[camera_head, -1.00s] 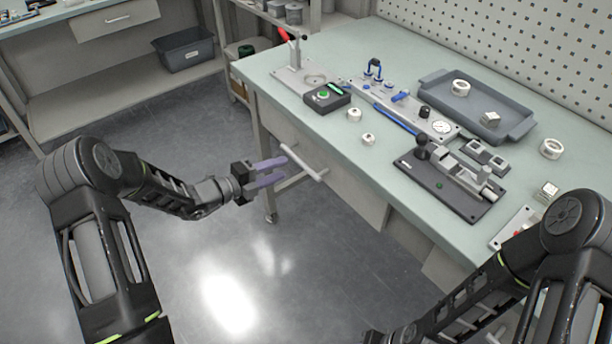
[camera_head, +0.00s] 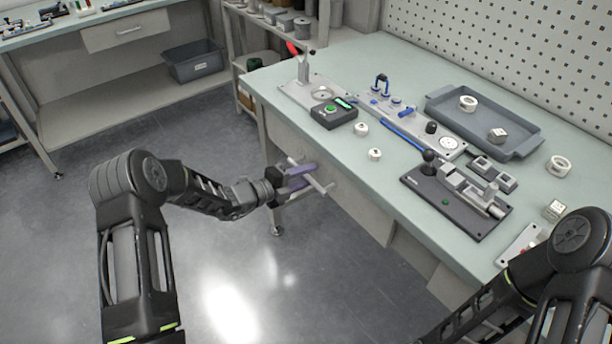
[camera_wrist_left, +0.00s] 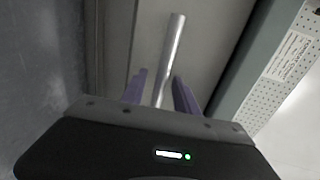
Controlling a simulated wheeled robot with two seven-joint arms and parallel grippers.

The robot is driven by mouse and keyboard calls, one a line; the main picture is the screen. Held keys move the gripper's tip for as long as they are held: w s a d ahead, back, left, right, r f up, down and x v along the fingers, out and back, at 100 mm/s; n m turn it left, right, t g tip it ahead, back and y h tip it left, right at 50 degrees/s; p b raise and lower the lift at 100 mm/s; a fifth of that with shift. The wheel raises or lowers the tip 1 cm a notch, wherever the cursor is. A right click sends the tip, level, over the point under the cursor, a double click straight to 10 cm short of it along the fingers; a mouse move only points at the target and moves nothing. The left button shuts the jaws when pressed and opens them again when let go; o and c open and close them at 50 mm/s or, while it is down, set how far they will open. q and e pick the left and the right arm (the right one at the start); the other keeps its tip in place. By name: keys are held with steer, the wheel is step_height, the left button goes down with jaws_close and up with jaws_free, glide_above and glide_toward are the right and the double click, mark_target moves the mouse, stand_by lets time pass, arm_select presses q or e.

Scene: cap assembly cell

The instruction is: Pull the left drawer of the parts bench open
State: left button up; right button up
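The parts bench (camera_head: 375,70) has a pale green top and grey drawer fronts. Its left drawer (camera_head: 350,190) looks shut, flush with the bench front. The drawer's light bar handle (camera_head: 325,186) stands out from the front; it also shows in the left wrist view (camera_wrist_left: 172,45). My left gripper (camera_head: 306,176) is at the handle, its purple fingers on either side of the bar. In the left wrist view the fingers (camera_wrist_left: 160,92) are apart, with the bar between them and small gaps visible. My right arm is at the lower right; its gripper is out of view.
On the bench top are a grey tray (camera_head: 440,116) with parts, a dark fixture (camera_head: 408,180), a black box with a green button (camera_head: 347,120) and loose white rings. A shelf with a dark bin (camera_head: 195,68) stands at the back left. The floor before the bench is clear.

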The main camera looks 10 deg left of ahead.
arm_select(q)
steer(key=shift+c, duration=0.2)
jaws_close()
stand_by(1.2)
